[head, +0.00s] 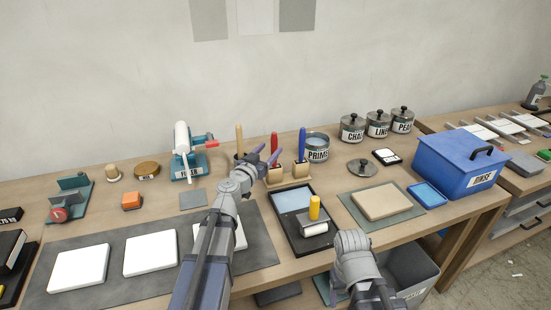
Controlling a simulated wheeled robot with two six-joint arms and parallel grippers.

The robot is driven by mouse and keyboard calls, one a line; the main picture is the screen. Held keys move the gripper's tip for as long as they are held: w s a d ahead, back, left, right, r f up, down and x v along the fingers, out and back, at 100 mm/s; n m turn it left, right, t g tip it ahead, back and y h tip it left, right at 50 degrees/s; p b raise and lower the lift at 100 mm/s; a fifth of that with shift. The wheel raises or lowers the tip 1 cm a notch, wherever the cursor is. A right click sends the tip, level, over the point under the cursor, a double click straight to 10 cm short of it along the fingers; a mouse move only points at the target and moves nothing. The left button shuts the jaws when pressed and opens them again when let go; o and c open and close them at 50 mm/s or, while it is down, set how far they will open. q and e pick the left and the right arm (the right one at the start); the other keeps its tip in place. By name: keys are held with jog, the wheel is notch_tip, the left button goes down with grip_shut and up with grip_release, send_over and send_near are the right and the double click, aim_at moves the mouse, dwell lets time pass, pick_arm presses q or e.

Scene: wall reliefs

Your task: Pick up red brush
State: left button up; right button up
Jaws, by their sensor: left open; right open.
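The red brush (274,142) stands upright, its red handle showing above a wooden holder (288,173) at the back middle of the bench. Its lower part is hidden by my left gripper and the holder. My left gripper (266,154) is open, with its fingertips close to the red handle, just in front of it. I cannot tell whether they touch it. My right gripper (336,288) is low at the bench's front edge, far from the brush, mostly hidden by its own wrist. I see nothing held in it.
A blue-handled brush (302,145) stands right of the red one, and a wooden-handled one (239,140) left. The PRIME tin (317,148) is behind. A black tray (292,222) with a yellow-handled roller (314,211) lies in front. A blue RINSE box (455,165) stands right.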

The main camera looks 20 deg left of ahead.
pick_arm(q)
jog(key=w+d, duration=0.1)
jog(key=w, duration=0.6)
jog(key=shift+d+f, duration=0.15)
jog(key=shift+f, duration=0.1)
jog(key=shift+c, duration=0.3)
grip_shut()
dwell(0.9)
